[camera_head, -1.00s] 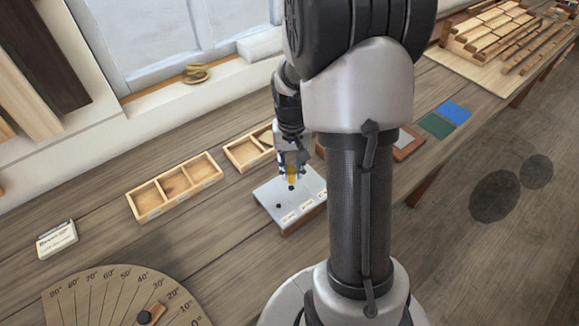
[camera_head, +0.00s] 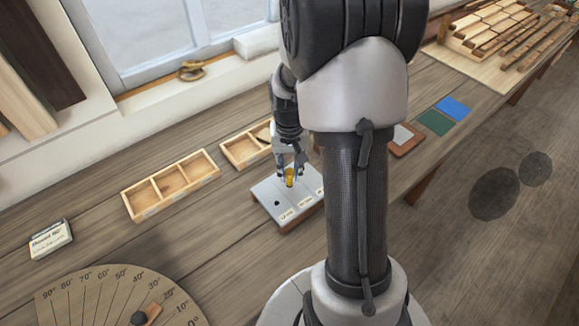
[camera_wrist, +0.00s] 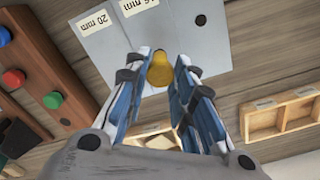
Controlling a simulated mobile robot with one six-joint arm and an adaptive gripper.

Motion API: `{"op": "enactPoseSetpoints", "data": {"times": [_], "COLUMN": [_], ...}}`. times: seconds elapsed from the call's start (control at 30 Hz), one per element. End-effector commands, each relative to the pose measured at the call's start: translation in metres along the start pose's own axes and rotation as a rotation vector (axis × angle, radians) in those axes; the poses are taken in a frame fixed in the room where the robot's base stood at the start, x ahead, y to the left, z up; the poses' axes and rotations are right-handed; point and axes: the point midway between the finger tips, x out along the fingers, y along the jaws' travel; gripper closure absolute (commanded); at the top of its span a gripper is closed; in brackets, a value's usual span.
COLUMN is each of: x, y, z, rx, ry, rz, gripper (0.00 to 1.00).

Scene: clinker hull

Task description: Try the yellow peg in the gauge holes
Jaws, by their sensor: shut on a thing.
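My gripper (camera_head: 290,174) is shut on the yellow peg (camera_head: 290,178), which stands upright over the middle of the grey gauge plate (camera_head: 270,191). In the wrist view the peg (camera_wrist: 160,74) shows between the two fingertips, in line with the 16 mm label (camera_wrist: 138,6). The middle hole is hidden by the peg; I cannot tell whether the peg's tip is inside it. One dark hole (camera_wrist: 201,20) is clear to one side in the wrist view, and a 20 mm label (camera_wrist: 93,23) lies on the other side.
A wooden tray (camera_head: 171,186) with compartments lies left of the plate, and a smaller tray (camera_head: 240,151) lies behind it. Bench around the plate's front left is clear.

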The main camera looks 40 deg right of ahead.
Motion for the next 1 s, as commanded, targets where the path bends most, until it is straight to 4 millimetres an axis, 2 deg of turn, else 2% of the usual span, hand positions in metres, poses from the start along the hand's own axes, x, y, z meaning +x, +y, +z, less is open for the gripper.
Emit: {"op": "enactPoseSetpoints", "data": {"times": [1.0], "x": [0.008], "y": [0.0], "z": [0.0], "rx": [0.0], "ry": [0.0], "rz": [0.0], "gripper": [0.88]}}
